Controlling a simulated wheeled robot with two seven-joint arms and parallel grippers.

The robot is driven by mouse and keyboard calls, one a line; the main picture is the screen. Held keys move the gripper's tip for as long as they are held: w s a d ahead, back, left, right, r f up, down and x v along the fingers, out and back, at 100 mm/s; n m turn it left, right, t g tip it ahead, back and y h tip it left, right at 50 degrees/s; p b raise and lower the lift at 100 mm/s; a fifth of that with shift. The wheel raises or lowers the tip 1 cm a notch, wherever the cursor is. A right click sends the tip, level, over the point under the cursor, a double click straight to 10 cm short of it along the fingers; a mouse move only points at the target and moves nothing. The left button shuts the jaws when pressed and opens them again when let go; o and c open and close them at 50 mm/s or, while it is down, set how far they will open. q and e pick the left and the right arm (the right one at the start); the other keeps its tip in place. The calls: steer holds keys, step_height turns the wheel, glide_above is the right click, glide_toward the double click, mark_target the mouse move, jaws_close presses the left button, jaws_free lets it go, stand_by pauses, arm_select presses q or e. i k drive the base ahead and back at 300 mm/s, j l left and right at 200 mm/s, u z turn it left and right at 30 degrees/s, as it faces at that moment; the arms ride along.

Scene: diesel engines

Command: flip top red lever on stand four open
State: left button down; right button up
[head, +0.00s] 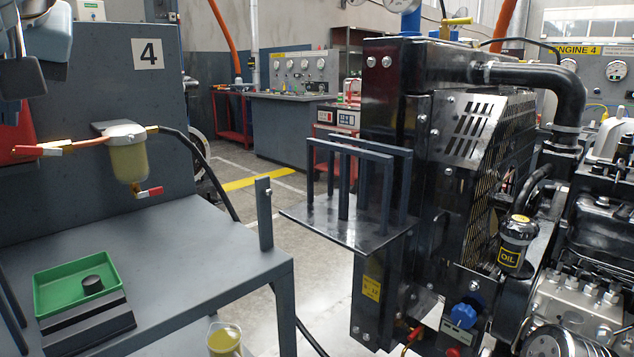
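Stand four (112,85) is a grey panel at the left with a "4" sign (148,54). A yellowish fuel filter bowl (128,160) is mounted on it. The top red lever (27,150) sits on the copper pipe left of the bowl and lies roughly along the pipe. A second red lever (150,192) is under the bowl. Part of my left gripper (22,75) shows at the upper left edge, above and apart from the top lever; its fingertips are not clear, so its opening cannot be told. My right gripper is not in view.
The stand's grey shelf (190,250) holds a green tray (60,290) with a dark round piece. A yellow-filled cup (224,340) is below its front edge. A black engine (470,190) with a bracketed plate fills the right. Open floor lies between.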

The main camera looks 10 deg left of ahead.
mark_target(20, 149)
steer(key=k, duration=1.3)
